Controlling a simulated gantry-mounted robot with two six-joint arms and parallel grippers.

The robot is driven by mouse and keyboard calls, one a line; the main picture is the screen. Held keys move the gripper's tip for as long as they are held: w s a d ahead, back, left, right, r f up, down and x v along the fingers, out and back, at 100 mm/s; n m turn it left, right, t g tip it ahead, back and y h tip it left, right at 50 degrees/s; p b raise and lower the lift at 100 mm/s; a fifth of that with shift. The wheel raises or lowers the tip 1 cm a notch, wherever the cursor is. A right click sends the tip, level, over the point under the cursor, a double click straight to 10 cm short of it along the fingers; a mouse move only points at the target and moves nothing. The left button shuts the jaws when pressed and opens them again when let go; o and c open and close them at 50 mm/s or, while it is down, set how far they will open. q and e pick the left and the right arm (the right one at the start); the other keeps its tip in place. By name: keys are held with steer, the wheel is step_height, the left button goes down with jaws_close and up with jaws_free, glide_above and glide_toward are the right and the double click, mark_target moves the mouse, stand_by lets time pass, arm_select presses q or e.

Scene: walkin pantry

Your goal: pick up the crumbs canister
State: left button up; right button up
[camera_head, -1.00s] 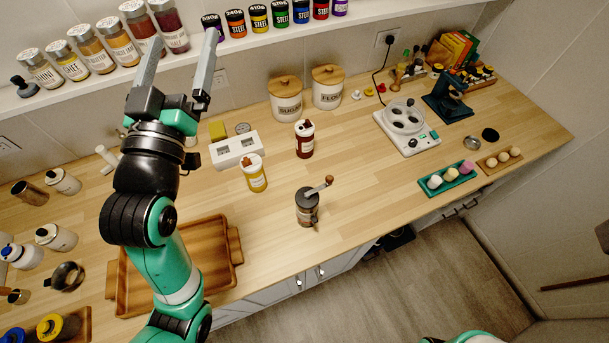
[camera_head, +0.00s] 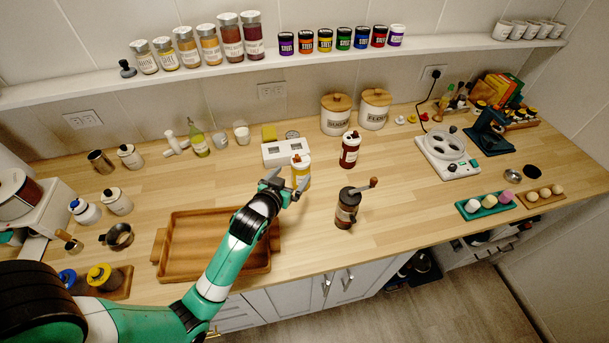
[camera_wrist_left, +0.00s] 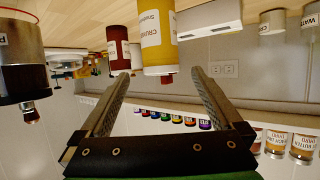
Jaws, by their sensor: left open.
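The crumbs canister (camera_head: 301,172) is yellow with a white label and a small reddish-brown top, and stands upright on the wooden counter. It also shows in the left wrist view (camera_wrist_left: 157,40), which is upside down, with part of its label readable. My left gripper (camera_head: 288,184) is open, low over the counter on the near side of the canister. In the left wrist view its two fingers (camera_wrist_left: 160,78) point toward the canister, which appears between and beyond their tips. I cannot tell whether they touch it. My right gripper is not in view.
A dark red canister (camera_head: 350,150) and a pepper mill (camera_head: 347,207) stand to the right of the canister. A white box (camera_head: 286,150) is just behind it. A wooden tray (camera_head: 165,268) lies below my left arm. Bare counter shows right of the mill.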

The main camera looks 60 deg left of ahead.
mark_target(297, 168)
arm_select(q)
steer(key=b+x, duration=0.1)
steer(key=x, duration=0.1)
steer(key=shift+w+a+f+b, duration=0.15)
steer(key=shift+w+f+b, duration=0.1)
steer(key=shift+b, duration=0.05)
steer(key=x, duration=0.2)
steer(key=shift+w+a+p, duration=0.25)
steer(key=shift+w+p, duration=0.05)
steer(key=shift+w, duration=0.05)
steer(key=shift+r+x, duration=0.15)
steer(key=shift+x, duration=1.4)
steer(key=shift+r+x, duration=0.1)
steer(key=shift+x, duration=1.4)
steer(key=shift+a, duration=0.15)
steer(key=shift+c, duration=0.2)
steer(key=c, duration=1.4)
